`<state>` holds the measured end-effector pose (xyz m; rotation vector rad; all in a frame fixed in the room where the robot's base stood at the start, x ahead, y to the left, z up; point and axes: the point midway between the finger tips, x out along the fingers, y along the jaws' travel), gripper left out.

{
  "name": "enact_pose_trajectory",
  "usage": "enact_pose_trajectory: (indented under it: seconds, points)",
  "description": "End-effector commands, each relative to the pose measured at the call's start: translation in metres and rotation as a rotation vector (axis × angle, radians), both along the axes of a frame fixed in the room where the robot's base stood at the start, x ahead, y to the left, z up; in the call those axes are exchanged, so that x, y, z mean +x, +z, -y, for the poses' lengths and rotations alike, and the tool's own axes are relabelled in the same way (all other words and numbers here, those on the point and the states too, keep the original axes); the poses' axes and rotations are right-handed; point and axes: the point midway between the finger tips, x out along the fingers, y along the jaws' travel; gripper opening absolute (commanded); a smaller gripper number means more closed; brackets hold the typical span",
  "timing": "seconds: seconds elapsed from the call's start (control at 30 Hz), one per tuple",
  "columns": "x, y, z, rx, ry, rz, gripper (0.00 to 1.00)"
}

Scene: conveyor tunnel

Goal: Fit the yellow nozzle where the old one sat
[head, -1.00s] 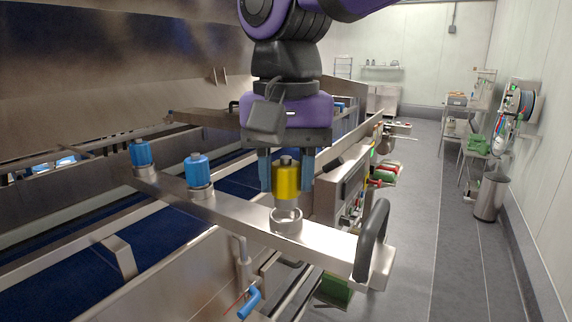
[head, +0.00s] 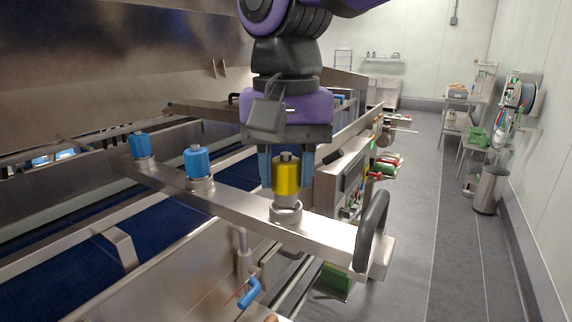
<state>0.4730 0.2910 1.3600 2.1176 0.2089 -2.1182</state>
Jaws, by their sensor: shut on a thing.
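The yellow nozzle (head: 286,178) is upright between the fingers of my gripper (head: 286,172), which is shut on it. Its silver lower end is at the metal collar (head: 286,213) on the steel bar (head: 240,204). The two line up in the head view, but I cannot tell how far the end is inside the collar. Two blue nozzles stand upright in the same bar to the left, a nearer one (head: 197,162) and a farther one (head: 140,147).
A black handle (head: 371,231) rises from the bar's right end. A blue belt (head: 75,262) runs under the bar. A control box (head: 341,180) stands close behind, right of my gripper. The floor aisle (head: 410,220) to the right is open.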

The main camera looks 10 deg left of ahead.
Motion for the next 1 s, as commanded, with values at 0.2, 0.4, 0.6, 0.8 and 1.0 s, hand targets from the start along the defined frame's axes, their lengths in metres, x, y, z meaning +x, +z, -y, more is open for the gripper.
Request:
enact_pose_trajectory:
  seconds: [0.2, 0.4, 0.6, 0.8, 1.0]
  points:
    - [0.000, -0.004, 0.000, -0.001, 0.000, -0.001, 0.00]
    - [0.000, -0.007, 0.000, 0.000, 0.000, 0.000, 0.00]
    - [0.000, -0.011, 0.000, 0.000, 0.000, 0.000, 0.00]
    - [0.000, -0.014, 0.000, 0.000, 0.000, 0.000, 0.00]
    - [0.000, -0.018, 0.000, 0.000, -0.001, 0.000, 0.00]
